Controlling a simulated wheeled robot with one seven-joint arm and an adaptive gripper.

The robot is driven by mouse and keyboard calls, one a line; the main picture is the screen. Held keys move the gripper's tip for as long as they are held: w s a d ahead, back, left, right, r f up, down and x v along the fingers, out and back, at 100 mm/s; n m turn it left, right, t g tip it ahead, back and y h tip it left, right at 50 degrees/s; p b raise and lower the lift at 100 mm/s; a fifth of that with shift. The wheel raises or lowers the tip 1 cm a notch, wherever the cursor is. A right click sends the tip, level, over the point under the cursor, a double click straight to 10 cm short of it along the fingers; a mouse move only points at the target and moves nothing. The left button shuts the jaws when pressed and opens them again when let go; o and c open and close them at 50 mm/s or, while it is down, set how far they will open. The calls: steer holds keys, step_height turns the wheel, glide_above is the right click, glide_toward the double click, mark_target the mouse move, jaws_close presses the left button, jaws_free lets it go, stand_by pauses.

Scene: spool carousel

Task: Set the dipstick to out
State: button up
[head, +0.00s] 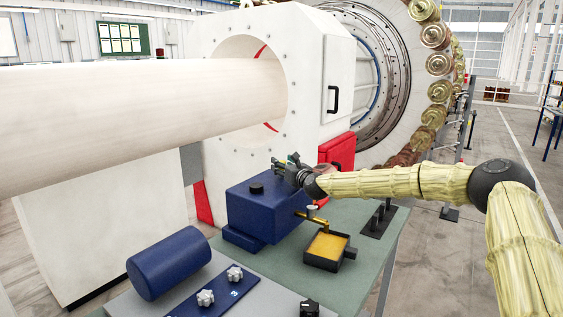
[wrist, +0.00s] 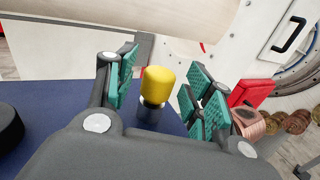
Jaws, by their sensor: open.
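The dipstick shows in the wrist view as a yellow rounded cap (wrist: 158,84) on a short grey collar, upright on the blue housing (wrist: 60,100). My gripper (wrist: 166,88) is open, with one green-padded finger to the left of the cap and the others to its right. The cap stands between them, with visible gaps on both sides. In the head view my gripper (head: 287,167) is over the back right of the blue housing (head: 258,208). The dipstick is not visible there, apparently hidden by the gripper. Only the cap and collar show; no rod is seen.
A black round cap (head: 257,188) sits on the housing's top. A brass tap (head: 313,214) juts out above a yellow-filled tray (head: 326,245). A blue cylinder (head: 169,262) and a panel with white knobs (head: 206,297) stand nearer. A white machine wall (head: 320,110) rises behind.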

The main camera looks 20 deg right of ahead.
steer(key=shift+w+a, duration=0.15)
steer(key=shift+w, duration=0.65)
